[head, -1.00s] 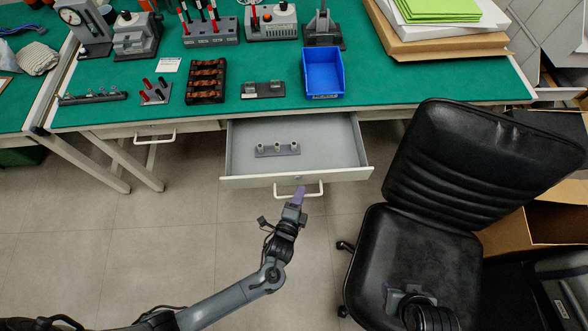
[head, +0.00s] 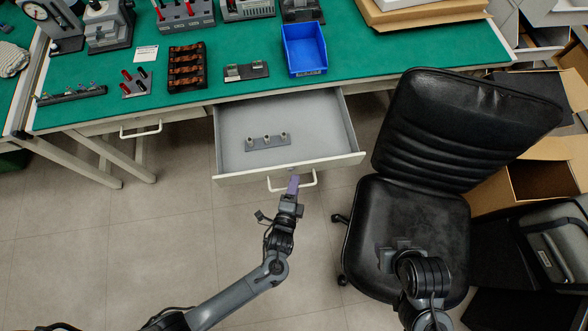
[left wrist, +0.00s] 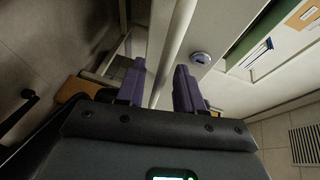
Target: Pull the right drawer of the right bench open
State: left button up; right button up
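The right drawer (head: 228,122) of the green-topped bench is pulled well out, with its grey inside showing. Its white bar handle (head: 309,180) is at the middle of the front. My left gripper (head: 293,185) is at this handle, seen mostly from above. In the left wrist view the white handle bar (left wrist: 174,45) runs between the purple fingers of my left gripper (left wrist: 160,80), which are around it; exact contact is hard to see. My right gripper (head: 398,246) is over the chair seat, its fingers unclear.
A small grey holder (head: 267,142) lies in the drawer. A black chair (head: 430,150) stands close on the right, beside a cardboard box (head: 545,180). A blue bin (head: 305,52) sits on the bench (head: 360,50). The floor left of my left arm is clear.

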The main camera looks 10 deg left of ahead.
pick_arm(q)
jog(key=shift+s, duration=0.1)
jog(key=s+r+p, duration=0.2)
jog(key=s+p, duration=0.1)
jog(key=s, duration=0.7)
jog(key=shift+s+a, duration=0.25)
jog(key=shift+a, duration=0.05)
